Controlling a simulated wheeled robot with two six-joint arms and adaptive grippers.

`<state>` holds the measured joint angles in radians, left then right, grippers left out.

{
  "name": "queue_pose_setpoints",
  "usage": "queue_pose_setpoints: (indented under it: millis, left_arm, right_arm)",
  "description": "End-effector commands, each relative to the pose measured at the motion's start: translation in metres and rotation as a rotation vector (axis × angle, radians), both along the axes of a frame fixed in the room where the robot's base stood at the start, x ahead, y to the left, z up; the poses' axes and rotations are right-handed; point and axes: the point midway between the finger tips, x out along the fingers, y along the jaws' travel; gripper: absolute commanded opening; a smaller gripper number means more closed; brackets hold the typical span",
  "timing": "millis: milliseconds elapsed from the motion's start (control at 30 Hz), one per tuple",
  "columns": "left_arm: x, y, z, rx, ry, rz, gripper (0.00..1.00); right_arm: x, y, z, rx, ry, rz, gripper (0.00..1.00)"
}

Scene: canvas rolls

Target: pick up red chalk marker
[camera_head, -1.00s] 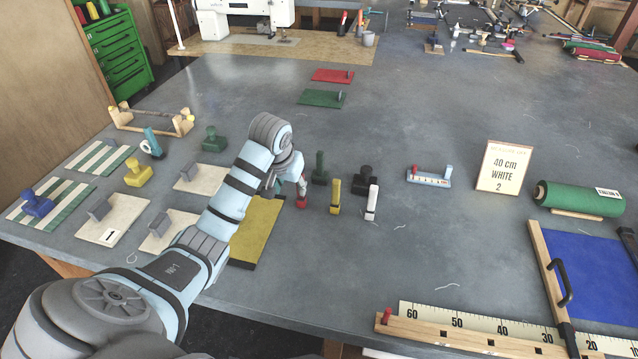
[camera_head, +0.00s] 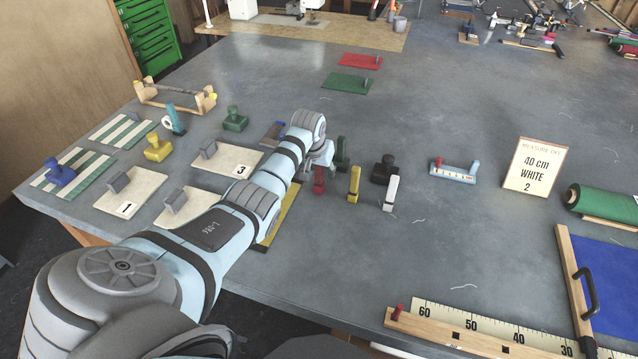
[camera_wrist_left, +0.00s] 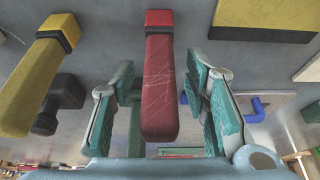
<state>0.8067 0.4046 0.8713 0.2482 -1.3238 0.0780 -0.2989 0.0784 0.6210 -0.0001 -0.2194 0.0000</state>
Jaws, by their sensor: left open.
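The red chalk marker (camera_head: 319,180) stands upright on the grey table in the head view, at the left end of a row of markers. In the left wrist view the red marker (camera_wrist_left: 160,85) lies between the two spread fingers, with a gap on each side. My left gripper (camera_head: 318,160) is open around it in the head view, partly hidden by its own wrist. The fingers also show in the left wrist view (camera_wrist_left: 162,100). My right gripper is not in view.
A yellow marker (camera_head: 353,184), a white marker (camera_head: 391,193) and a green marker (camera_head: 342,153) stand close by. A sign (camera_head: 535,166) stands to the right. The table front is mostly clear.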

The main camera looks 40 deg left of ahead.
Motion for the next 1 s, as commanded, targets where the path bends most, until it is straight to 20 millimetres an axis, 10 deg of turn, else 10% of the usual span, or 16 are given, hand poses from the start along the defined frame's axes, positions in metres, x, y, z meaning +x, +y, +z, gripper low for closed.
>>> queue_pose_setpoints:
  millis: [133,400,767,1000]
  left_arm:
    - [0.0,0.0,0.002,0.0,-0.001,0.0,0.42]
    - [0.0,0.0,0.002,0.0,-0.001,0.0,0.0]
    - [0.0,0.0,0.006,0.001,-0.003,0.0,0.0]
    - [0.002,0.001,0.051,0.001,-0.007,0.0,0.0]
  right_arm:
    - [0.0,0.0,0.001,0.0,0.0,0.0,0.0]
    - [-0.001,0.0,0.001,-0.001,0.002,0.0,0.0]
    - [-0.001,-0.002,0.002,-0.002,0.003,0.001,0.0]
    - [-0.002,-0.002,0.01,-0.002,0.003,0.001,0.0]
